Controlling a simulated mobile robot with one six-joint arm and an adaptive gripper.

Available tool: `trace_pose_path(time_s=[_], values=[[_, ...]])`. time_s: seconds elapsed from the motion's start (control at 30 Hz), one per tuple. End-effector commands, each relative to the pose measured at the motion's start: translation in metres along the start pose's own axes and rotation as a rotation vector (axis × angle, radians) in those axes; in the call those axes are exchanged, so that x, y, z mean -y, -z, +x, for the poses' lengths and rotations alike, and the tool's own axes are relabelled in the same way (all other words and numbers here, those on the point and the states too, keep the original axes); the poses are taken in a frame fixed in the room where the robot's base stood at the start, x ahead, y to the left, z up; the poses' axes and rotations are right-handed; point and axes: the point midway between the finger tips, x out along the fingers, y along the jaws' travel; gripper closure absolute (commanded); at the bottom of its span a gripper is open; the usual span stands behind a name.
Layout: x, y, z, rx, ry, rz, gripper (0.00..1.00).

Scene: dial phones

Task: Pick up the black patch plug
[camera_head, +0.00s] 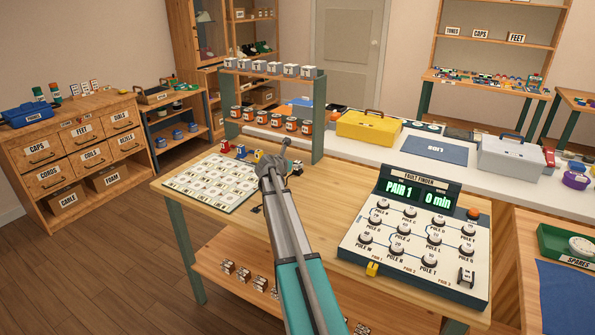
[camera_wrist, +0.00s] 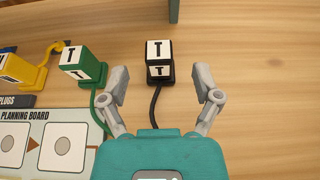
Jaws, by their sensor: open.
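The black patch plug (camera_wrist: 159,74) stands on the wooden bench in the wrist view, with white faces marked T. Its black cord runs down toward my gripper. My gripper (camera_wrist: 160,82) is open, one finger on each side of the plug's near part, with a gap on both sides. In the head view a dark plug with a white face (camera_head: 298,169) is just right of my gripper (camera_head: 285,150).
A green plug (camera_wrist: 84,66) and a yellow plug (camera_wrist: 22,70) stand left of the black one. The planning board (camera_head: 208,184) lies left of my arm, and the Fault Finder console (camera_head: 411,247) right. A green-framed shelf (camera_head: 317,120) stands behind. Bare wood lies right of the black plug.

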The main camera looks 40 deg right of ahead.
Motion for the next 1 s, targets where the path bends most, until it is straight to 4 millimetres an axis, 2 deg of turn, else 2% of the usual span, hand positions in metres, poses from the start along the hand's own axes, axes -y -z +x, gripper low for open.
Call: trace_pose_path(time_s=[0.2,0.33,1.0], values=[[-0.001,0.003,0.029,0.0,0.001,0.001,0.19],[-0.001,0.003,0.04,0.0,0.0,0.001,0.19],[0.0,0.001,0.043,0.0,0.001,0.0,0.2]])
